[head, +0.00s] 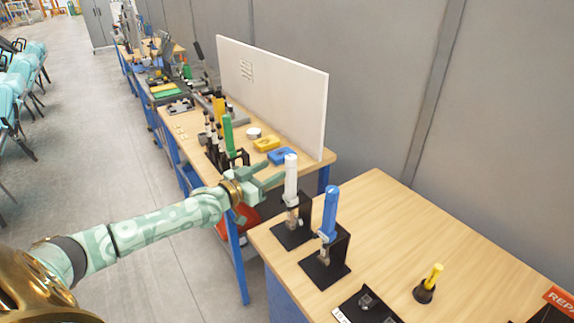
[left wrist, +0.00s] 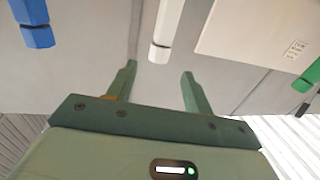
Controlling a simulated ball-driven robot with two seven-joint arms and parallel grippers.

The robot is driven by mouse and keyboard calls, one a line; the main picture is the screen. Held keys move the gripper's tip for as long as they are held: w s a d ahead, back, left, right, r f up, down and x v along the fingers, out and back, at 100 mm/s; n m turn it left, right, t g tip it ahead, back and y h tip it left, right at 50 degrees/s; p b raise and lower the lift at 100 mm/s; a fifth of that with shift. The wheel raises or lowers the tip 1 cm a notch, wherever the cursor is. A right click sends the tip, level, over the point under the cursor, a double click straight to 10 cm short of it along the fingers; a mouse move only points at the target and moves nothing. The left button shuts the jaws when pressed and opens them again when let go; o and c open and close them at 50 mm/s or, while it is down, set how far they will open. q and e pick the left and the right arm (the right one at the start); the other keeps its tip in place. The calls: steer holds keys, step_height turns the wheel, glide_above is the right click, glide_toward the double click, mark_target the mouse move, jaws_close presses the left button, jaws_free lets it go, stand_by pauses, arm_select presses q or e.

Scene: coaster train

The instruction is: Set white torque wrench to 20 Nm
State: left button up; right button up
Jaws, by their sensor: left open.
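The white torque wrench (head: 290,178) stands upright in a black stand (head: 291,232) near the left end of the near wooden table. My left gripper (head: 272,178) is open and empty, just left of the white wrench's handle in the head view. In the left wrist view, the white handle (left wrist: 166,30) shows beyond and between the spread fingers (left wrist: 158,85), apart from them. A blue torque wrench (head: 329,212) stands in its own black stand to the right. Its handle also shows in the left wrist view (left wrist: 32,20). The scale on the white wrench is too small to read. My right gripper is not seen.
A yellow-handled tool (head: 430,283) in a black holder and a small black block (head: 366,306) sit on the near table (head: 400,220). Behind, another bench holds a green-handled wrench (head: 228,135), several tools and a white panel (head: 270,95).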

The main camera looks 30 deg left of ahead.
mark_target(287, 162)
arm_select(q)
steer(key=b+x, duration=0.1)
steer(key=x, duration=0.5)
steer(key=shift+w+d+b, duration=0.15)
steer(key=shift+w+b, duration=0.15)
steer(key=shift+w, duration=0.05)
